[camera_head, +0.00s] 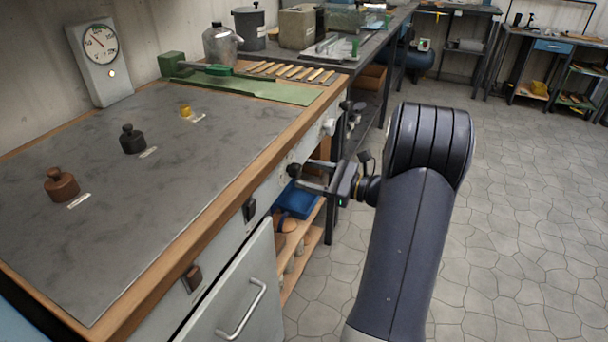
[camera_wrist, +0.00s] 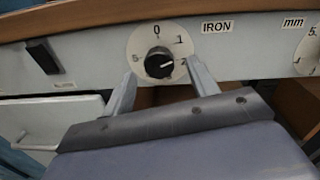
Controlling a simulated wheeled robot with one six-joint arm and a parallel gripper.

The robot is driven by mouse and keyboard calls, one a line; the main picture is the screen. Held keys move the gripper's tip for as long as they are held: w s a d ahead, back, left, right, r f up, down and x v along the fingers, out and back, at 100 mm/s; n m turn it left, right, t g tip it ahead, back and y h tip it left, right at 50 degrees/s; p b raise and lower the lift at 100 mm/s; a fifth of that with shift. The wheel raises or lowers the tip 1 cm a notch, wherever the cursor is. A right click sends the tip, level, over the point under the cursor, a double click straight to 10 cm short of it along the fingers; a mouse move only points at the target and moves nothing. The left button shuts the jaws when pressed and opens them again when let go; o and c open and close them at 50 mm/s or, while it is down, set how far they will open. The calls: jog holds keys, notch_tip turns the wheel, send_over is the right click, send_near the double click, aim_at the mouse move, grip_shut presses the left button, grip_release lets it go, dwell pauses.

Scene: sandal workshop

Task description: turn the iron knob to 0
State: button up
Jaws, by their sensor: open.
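The iron knob (camera_wrist: 158,62) is a round black knob on a white dial, left of the IRON label (camera_wrist: 217,27) on the panel under the worktop. Its white mark points right, toward the 2; the 0 is at the top of the dial. In the head view the knob (camera_head: 293,170) shows at the bench's front edge. My gripper (camera_wrist: 161,70) is open, with one finger on each side of the knob's lower part. The fingers appear apart from the knob; I cannot tell how far they reach along it. My gripper (camera_head: 314,176) also shows in the head view.
A second dial (camera_wrist: 309,50), marked mm, is to the right. A dark switch (camera_wrist: 43,56) is to the left. Weights, including a black one (camera_head: 132,140), stand on the worktop (camera_head: 100,235). A gauge (camera_head: 100,62) stands behind. The floor at right is clear.

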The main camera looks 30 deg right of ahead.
jog(key=shift+x, duration=1.05)
jog(key=c, duration=1)
